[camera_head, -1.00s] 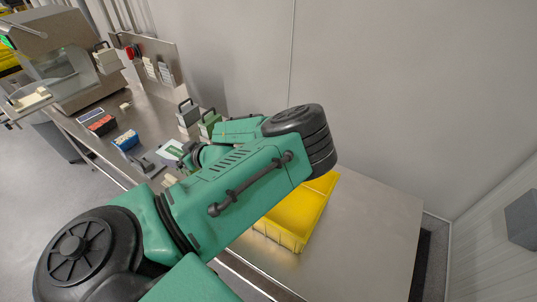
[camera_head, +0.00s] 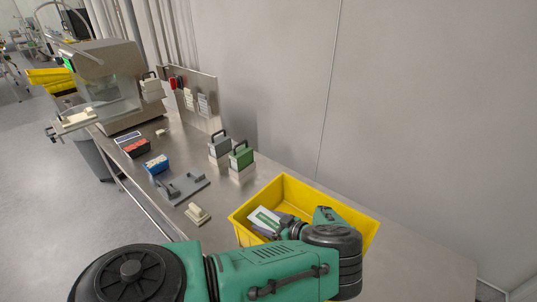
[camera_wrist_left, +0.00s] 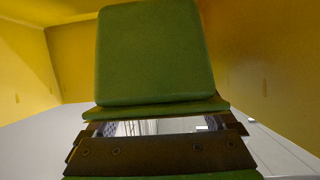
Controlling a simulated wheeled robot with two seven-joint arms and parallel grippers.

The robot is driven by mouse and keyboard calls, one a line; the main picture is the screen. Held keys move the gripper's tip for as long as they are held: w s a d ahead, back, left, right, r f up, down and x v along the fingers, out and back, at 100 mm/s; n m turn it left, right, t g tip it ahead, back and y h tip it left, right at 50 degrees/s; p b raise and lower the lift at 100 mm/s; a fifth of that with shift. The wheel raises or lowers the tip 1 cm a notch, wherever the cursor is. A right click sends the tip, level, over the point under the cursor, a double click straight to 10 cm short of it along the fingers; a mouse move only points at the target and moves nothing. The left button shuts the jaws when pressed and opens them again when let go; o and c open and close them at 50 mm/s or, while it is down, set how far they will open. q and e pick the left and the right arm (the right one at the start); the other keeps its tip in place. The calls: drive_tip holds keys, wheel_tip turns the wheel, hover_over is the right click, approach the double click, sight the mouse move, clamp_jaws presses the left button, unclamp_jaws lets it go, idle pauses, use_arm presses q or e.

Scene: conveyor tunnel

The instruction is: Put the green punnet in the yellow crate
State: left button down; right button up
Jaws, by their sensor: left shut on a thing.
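The yellow crate (camera_head: 357,214) stands open at the near end of the steel bench. My left gripper (camera_head: 281,229) is inside or just over it. It is shut on the green punnet, which fills the upper middle of the left wrist view (camera_wrist_left: 155,55), with yellow crate walls (camera_wrist_left: 85,60) around it. A white and green flat part (camera_head: 264,219) shows beside the gripper in the head view. My arm hides much of the crate's near side, and I cannot tell whether the punnet touches the floor. My right gripper is not in view.
A grey handled block (camera_head: 219,146) and a green handled block (camera_head: 242,157) stand left of the crate. A grey fixture (camera_head: 183,188), a blue box (camera_head: 157,164) and a cream block (camera_head: 198,213) lie farther left. A wall (camera_head: 290,90) runs behind; bare bench is at the right.

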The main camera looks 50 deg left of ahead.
use_arm(q)
wheel_tip(320, 180, down, 5)
drive_tip(key=shift+s+r+b, duration=0.1)
drive_tip(key=shift+b, duration=1.05)
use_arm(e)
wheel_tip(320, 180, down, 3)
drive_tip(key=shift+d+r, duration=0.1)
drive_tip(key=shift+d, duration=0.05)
use_arm(q)
drive_tip(key=shift+f, duration=0.25)
unclamp_jaws()
drive_tip(key=shift+r+p, duration=0.3)
drive_tip(key=shift+r, duration=0.15)
drive_tip(key=p+v, duration=0.2)
drive_tip(key=v, duration=0.4)
drive_tip(key=shift+d+r+p, duration=0.1)
drive_tip(key=shift+d+p, duration=0.2)
drive_tip(key=shift+p, duration=0.05)
drive_tip(key=shift+d+r, duration=0.1)
drive_tip(key=shift+d, duration=0.25)
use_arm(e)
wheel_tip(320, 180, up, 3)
